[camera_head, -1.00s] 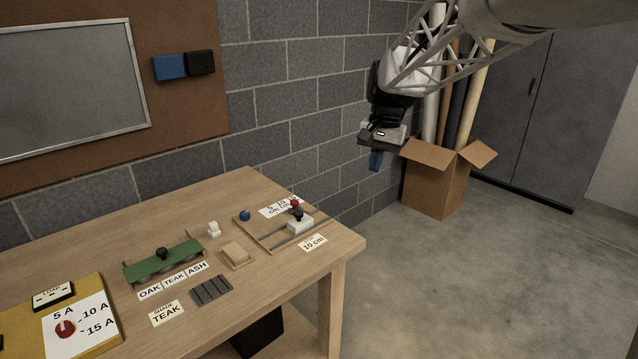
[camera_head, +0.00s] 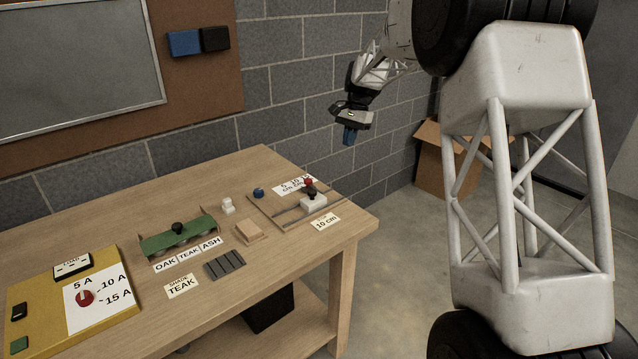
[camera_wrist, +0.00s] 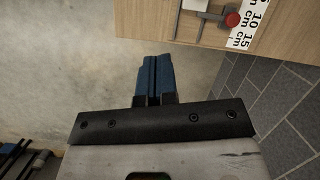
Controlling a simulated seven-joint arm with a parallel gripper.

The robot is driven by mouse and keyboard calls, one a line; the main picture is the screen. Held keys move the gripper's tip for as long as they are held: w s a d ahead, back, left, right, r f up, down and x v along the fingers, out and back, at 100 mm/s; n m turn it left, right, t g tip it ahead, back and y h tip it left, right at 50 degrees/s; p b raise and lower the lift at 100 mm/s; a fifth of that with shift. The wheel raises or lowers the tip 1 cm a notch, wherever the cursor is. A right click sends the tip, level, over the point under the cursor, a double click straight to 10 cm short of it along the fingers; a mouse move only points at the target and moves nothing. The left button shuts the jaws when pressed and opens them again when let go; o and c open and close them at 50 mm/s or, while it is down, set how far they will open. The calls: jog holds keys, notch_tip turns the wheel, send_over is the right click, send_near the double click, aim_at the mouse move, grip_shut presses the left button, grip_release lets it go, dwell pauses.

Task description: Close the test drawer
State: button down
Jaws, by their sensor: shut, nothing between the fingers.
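I cannot make out an open drawer in either view. The wooden workbench (camera_head: 215,176) fills the lower left of the head view. A black box-like shape (camera_head: 270,309) sits in shadow under its top; I cannot tell whether it is the drawer. My gripper (camera_head: 349,137) is shut and empty, with blue fingertips pointing down. It hangs in the air beyond the bench's right end, near the block wall. In the wrist view, my gripper's blue fingers (camera_wrist: 153,75) are together above bare floor, and the bench edge is at the upper right.
A green piece (camera_head: 180,236) with a black knob and a yellow dial panel (camera_head: 40,303) stand further left. A cardboard box (camera_head: 445,170) stands on the floor behind my arm.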

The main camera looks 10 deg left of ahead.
jog(key=w+a+f+g, duration=0.1)
jog(key=w+a+f, duration=0.4)
jog(key=w+f, duration=0.2)
jog(key=shift+w+f+m, duration=0.4)
jog(key=shift+w, duration=0.1)
jog(key=shift+a+f, duration=0.15)
send_over(319, 194)
jog(key=w+d, duration=0.2)
jog(key=w, duration=0.2)
jog(key=f, duration=0.8)
jog(key=shift+s+d+f, duration=0.15)
jog(key=shift+s+f, duration=0.05)
jog(key=shift+s, duration=0.05)
jog(key=shift+s+a+f, duration=0.25)
jog(key=shift+s+a, duration=0.35)
jog(key=shift+s, duration=0.2)
jog(key=shift+s+a, duration=0.3)
jog(key=shift+s, duration=0.2)
jog(key=shift+s+a, duration=0.25)
jog(key=shift+s, duration=0.25)
